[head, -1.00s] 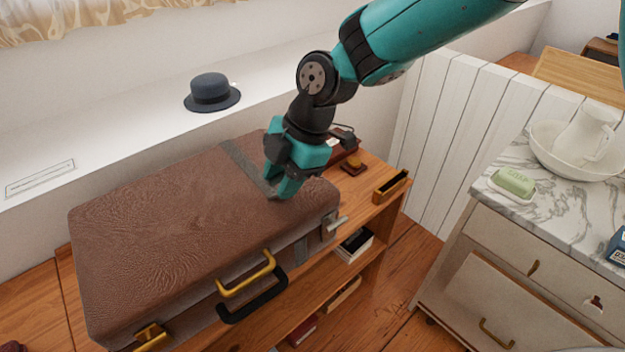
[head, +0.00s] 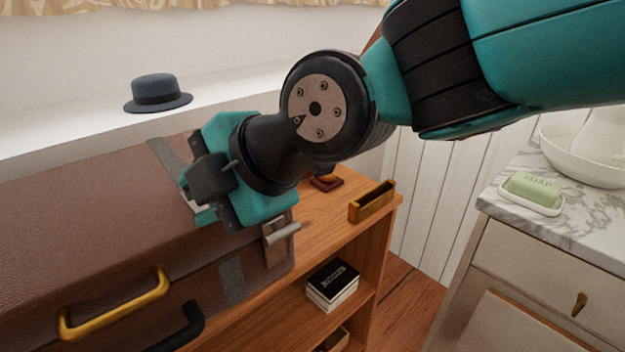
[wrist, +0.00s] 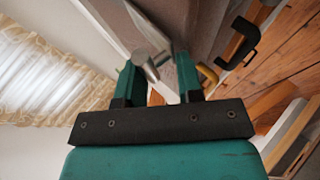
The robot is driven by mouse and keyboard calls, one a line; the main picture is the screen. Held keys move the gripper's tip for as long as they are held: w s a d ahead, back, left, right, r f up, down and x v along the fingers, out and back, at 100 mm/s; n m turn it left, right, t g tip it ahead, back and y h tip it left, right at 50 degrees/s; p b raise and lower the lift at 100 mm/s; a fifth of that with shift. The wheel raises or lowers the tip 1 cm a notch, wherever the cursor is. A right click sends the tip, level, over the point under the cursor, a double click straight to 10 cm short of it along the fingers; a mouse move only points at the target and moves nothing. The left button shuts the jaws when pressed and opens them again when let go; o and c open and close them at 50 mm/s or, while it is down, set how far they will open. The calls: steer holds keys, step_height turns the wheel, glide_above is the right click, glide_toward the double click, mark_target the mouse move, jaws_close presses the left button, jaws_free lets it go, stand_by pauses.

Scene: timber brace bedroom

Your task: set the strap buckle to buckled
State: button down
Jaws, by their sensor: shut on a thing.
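A brown suitcase (head: 70,210) lies on a wooden shelf unit. A grey strap (head: 168,153) runs across its lid, and a lower strap length (head: 232,282) hangs down its front. My gripper (head: 203,214) is at the lid's front edge, in line with the strap, and hides the part between. In the wrist view, a silver metal piece, which looks like the strap buckle (wrist: 151,68), sits between the teal fingers of my gripper (wrist: 158,76). My gripper is shut on it. Whether the buckle is fastened is hidden.
A metal latch (head: 278,233) sits on the suitcase's right front, close to my gripper. Gold (head: 115,305) and black (head: 182,330) handles stick out in front. An open brass-coloured box (head: 372,202) stands right. A hat (head: 156,93) is on the ledge behind.

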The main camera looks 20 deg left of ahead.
steer(key=shift+w, duration=0.1)
stand_by(0.3)
steer(key=c, duration=0.8)
jaws_free()
steer(key=shift+f, duration=0.15)
steer(key=shift+d+f, duration=0.1)
steer(key=shift+f, duration=0.1)
